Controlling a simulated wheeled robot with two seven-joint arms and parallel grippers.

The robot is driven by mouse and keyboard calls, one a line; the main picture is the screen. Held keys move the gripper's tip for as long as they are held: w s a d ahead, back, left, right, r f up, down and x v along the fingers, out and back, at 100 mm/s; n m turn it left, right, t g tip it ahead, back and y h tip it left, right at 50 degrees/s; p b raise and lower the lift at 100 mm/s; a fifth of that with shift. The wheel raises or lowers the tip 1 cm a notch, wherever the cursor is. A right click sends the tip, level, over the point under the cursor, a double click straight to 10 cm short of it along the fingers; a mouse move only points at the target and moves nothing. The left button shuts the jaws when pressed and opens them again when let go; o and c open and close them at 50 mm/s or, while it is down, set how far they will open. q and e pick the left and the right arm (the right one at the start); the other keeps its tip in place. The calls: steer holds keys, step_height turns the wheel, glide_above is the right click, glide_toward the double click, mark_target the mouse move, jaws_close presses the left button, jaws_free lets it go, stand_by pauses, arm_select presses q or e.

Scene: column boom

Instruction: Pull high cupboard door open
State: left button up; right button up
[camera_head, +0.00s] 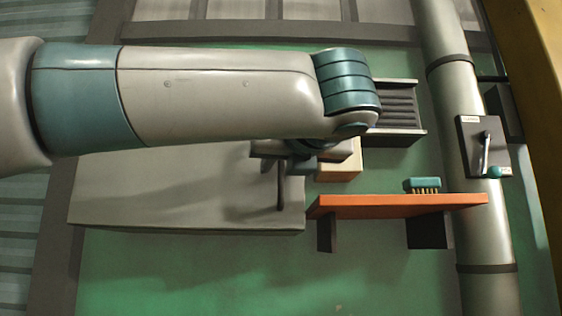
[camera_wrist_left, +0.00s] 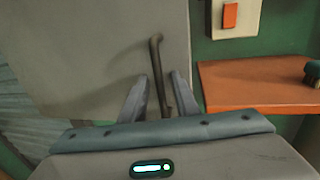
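The grey cupboard door (camera_head: 150,205) is a wide flat panel on the green wall, left of centre in the head view. It fills the upper left of the left wrist view (camera_wrist_left: 90,50). Its dark bar handle (camera_head: 280,190) stands near the door's right edge. My left gripper (camera_head: 290,160) is at the handle, partly hidden under my own arm in the head view. In the left wrist view its two fingers (camera_wrist_left: 157,92) are apart, with the handle (camera_wrist_left: 156,65) running down between them. A gap shows at the left finger; the right finger is close to the handle. My right gripper is not in view.
An orange shelf (camera_head: 375,207) with a teal brush (camera_head: 422,185) juts out right of the door. A cream switch box (camera_wrist_left: 218,22) is above it. A dark vent (camera_head: 402,115), a grey pipe (camera_head: 447,90) and a lever box (camera_head: 470,150) are farther right.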

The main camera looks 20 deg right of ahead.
arm_select(q)
steer(key=shift+c, duration=0.7)
jaws_close()
steer(key=shift+s, duration=0.1)
